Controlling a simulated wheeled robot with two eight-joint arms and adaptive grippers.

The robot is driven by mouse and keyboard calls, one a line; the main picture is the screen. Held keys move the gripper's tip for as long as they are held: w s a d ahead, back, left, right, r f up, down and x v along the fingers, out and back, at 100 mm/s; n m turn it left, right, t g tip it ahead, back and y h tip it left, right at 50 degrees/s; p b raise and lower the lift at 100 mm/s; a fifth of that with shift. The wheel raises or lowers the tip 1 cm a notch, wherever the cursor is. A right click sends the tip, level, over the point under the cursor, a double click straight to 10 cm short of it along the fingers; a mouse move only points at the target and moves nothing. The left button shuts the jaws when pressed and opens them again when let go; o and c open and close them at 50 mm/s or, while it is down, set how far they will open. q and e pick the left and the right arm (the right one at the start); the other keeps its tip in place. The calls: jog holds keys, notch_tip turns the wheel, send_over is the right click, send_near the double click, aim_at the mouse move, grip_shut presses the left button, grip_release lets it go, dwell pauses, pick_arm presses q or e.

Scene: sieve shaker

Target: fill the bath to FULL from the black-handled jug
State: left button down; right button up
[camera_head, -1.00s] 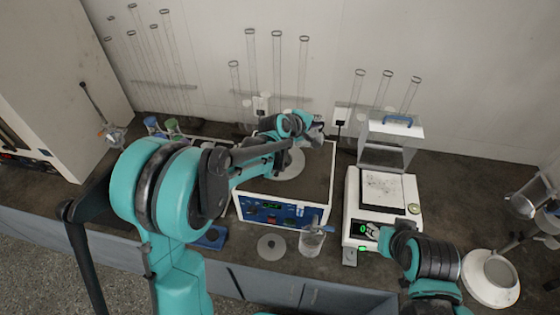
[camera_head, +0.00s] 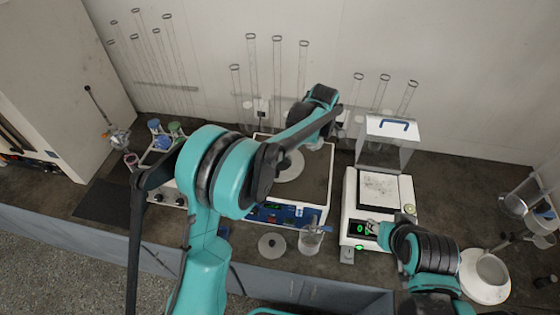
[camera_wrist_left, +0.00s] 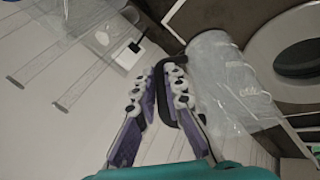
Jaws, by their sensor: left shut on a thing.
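My left gripper (camera_wrist_left: 165,92) is shut on the black handle (camera_wrist_left: 187,125) of a clear jug (camera_wrist_left: 232,85), which looks tilted in the left wrist view. In the head view that gripper and most of the jug are hidden behind my left wrist, above the back right of a white box with a blue front panel (camera_head: 290,214). I cannot tell for sure which thing is the bath, nor the water level. My right gripper (camera_head: 373,228) is by the front display of the white balance (camera_head: 350,205); its jaws are too small to read.
A clear beaker (camera_head: 310,241) and a grey disc (camera_head: 271,245) stand in front of the blue-panelled box. Coloured-cap bottles (camera_head: 162,138) are at the left. An open clear-sided cover (camera_head: 388,145) stands behind the balance. Glass tubes hang on the wall. Clear vessels (camera_head: 520,203) are at the right.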

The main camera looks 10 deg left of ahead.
pick_arm(q)
jog(key=shift+w+d+f+m+g+y, duration=0.15)
jog(key=shift+w+d+f+g+y, duration=0.25)
jog(key=shift+d+f+g+y, duration=0.3)
jog(key=shift+w+d+f+m+g+y, duration=0.2)
jog(key=shift+w+d+f+g+y, duration=0.2)
jog(key=shift+f+y, duration=0.35)
jog(key=shift+w+d+f+m+g+y, duration=0.15)
jog(key=shift+w+d+f+g+y, duration=0.35)
jog(key=shift+d+f+y, duration=0.2)
jog(key=shift+f, duration=0.2)
